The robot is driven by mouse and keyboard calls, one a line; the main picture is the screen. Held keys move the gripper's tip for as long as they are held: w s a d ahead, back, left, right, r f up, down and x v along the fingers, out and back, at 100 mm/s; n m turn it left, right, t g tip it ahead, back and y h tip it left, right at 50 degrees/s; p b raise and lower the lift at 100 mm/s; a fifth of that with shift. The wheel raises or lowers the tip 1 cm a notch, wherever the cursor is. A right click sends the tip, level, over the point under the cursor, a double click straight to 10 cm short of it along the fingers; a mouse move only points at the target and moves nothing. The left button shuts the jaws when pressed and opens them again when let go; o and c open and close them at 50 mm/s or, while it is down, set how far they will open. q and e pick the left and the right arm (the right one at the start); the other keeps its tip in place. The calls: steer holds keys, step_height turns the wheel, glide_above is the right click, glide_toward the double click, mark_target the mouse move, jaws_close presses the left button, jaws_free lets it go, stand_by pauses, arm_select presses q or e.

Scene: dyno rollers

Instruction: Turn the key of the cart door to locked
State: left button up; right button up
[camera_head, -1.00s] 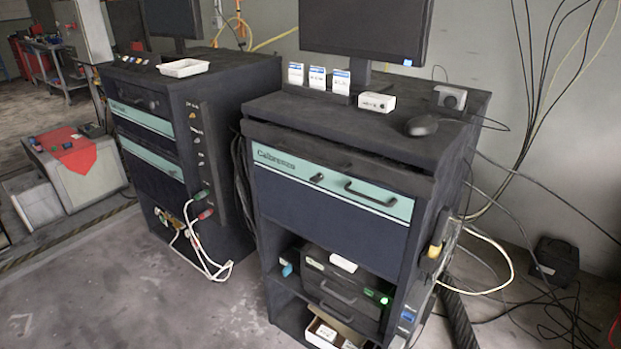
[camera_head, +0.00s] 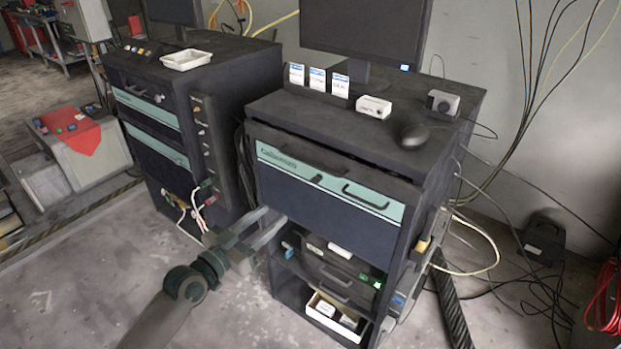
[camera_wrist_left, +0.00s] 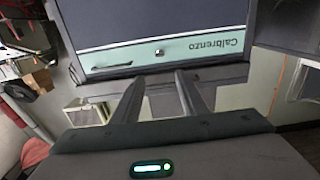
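The cart door is the dark front panel (camera_head: 310,210) with a teal strip, on the cart in the middle. Its small key (camera_head: 316,179) sits on the strip, left of the black bar handle (camera_head: 365,196). The key's turn position is too small to tell. In the left wrist view the door appears upside down, with the key (camera_wrist_left: 160,52) on the teal strip beyond the fingers. My left gripper (camera_head: 272,218) is open and empty, low and left of the key, near the cart's left front edge. Its spread fingers show in the left wrist view (camera_wrist_left: 158,80). My right gripper is out of view.
A similar cart (camera_head: 165,125) stands to the left, with cables on its side. A monitor (camera_head: 365,32), small cards, a white box (camera_head: 373,107) and a mouse (camera_head: 414,134) are on the cart top. An open shelf with a device (camera_head: 340,270) lies below the door.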

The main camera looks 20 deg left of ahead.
arm_select(q)
steer(key=shift+w, duration=0.15)
steer(key=p, duration=0.4)
glide_toward(313, 182)
steer(key=x, duration=0.9)
steer(key=shift+a, duration=0.1)
jaws_close()
